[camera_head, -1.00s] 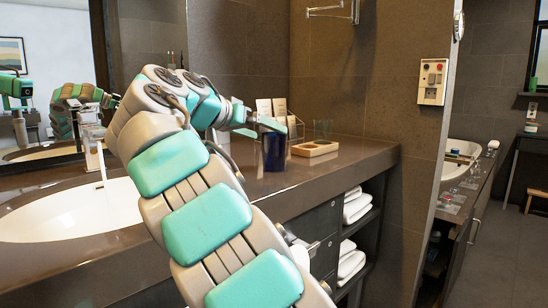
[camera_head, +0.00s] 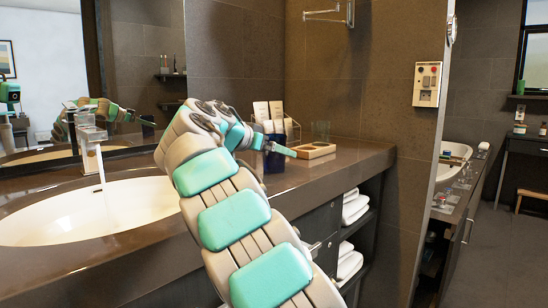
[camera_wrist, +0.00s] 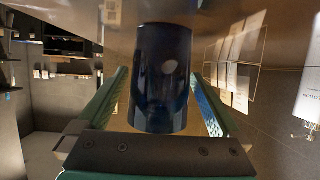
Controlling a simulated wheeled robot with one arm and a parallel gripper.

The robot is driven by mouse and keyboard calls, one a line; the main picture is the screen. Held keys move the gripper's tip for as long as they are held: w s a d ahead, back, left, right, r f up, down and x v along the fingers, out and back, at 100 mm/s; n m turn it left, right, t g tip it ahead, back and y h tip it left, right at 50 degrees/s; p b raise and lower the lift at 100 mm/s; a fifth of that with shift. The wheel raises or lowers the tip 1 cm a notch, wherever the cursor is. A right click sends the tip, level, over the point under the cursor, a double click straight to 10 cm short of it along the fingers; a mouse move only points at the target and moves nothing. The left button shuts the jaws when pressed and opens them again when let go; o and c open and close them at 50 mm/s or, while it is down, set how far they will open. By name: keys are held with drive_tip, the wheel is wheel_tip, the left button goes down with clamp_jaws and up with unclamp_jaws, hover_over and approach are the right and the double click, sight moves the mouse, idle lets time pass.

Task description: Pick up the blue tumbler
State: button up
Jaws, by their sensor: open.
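The blue tumbler (camera_head: 274,163) stands on the vanity counter, partly hidden behind my gripper in the head view. In the wrist view the dark blue tumbler (camera_wrist: 161,95) fills the middle, between the two fingers. My gripper (camera_wrist: 160,76) is open, with one finger on each side of the tumbler. Some space shows beside the tumbler, and I cannot tell whether either finger touches it. In the head view my gripper (camera_head: 277,149) is at the tumbler's upper part.
A wooden tray (camera_head: 314,151) lies right of the tumbler, with a clear glass (camera_head: 321,130) behind it. A holder with cards and small bottles (camera_head: 268,115) stands behind my gripper. The sink (camera_head: 90,212) and tap (camera_head: 93,160) are left. The counter's right end is bare.

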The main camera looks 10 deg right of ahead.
sight(282, 141)
drive_tip(key=x, duration=0.2)
drive_tip(key=shift+w+d+f, duration=0.2)
drive_tip(key=shift+w+d, duration=0.05)
drive_tip(key=c, duration=1.4)
drive_tip(key=shift+r, duration=0.15)
drive_tip(key=shift+r+p, duration=0.4)
drive_tip(key=shift+r, duration=1.25)
drive_tip(key=shift+s+a+b, duration=0.1)
drive_tip(key=shift+s+b, duration=0.55)
drive_tip(key=shift+s, duration=0.7)
drive_tip(key=s, duration=0.4)
drive_tip(key=s+a+r+b, duration=0.1)
drive_tip(key=s, duration=0.3)
drive_tip(key=s+b, duration=0.1)
drive_tip(key=s, duration=0.4)
drive_tip(key=shift+s+a+r, duration=0.15)
drive_tip(key=shift+r, duration=0.05)
